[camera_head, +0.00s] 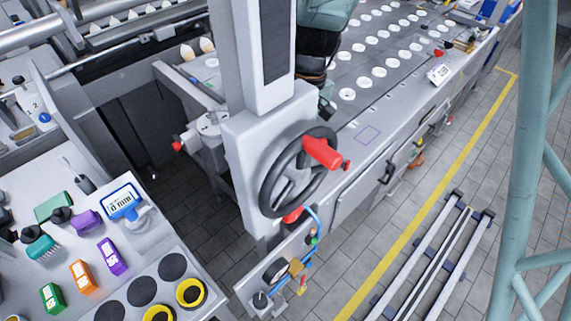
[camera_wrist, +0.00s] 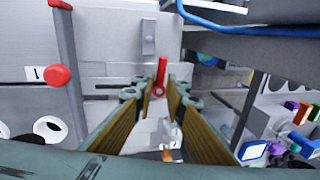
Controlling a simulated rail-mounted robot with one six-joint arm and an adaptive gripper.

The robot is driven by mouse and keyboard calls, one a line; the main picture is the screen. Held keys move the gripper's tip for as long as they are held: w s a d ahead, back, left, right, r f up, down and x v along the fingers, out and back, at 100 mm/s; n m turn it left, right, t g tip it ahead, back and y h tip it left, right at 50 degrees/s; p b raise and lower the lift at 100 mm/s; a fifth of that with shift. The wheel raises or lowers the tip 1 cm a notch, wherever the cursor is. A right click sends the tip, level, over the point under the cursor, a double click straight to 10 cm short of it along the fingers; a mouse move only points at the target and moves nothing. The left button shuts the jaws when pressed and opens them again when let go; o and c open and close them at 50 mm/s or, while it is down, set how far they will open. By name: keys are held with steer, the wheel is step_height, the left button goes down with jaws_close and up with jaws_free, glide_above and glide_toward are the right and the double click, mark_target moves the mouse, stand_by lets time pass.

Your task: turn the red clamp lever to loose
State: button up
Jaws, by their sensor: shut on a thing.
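The red clamp lever (camera_wrist: 161,72) shows in the middle of the wrist view, a narrow red bar with a round end towards me. My gripper (camera_wrist: 159,92) has its two brown-padded fingers closed in around it at the tips. The pads hide part of the lever's sides. In the head view my teal arm (camera_head: 325,14) comes down behind the grey column, which hides the gripper's fingertips and the held lever. A separate red knob (camera_head: 178,146) sticks out left of the column; I cannot tell whether it belongs to this lever.
A handwheel (camera_head: 290,190) with a red handle (camera_head: 325,153) stands in front of the column. In the wrist view another red-ended lever (camera_wrist: 57,75) sits left beside a label marked 1. A blue hose (camera_wrist: 215,25) crosses the upper right. A cluttered bench (camera_head: 75,305) lies left.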

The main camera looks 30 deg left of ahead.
stand_by(0.3)
steer(key=o, duration=0.7)
steer(key=shift+w, duration=0.1)
steer(key=shift+c, duration=0.2)
steer(key=shift+r, duration=0.15)
step_height(320, 180, up, 12)
steer(key=w, duration=0.2)
steer(key=shift+d, duration=0.35)
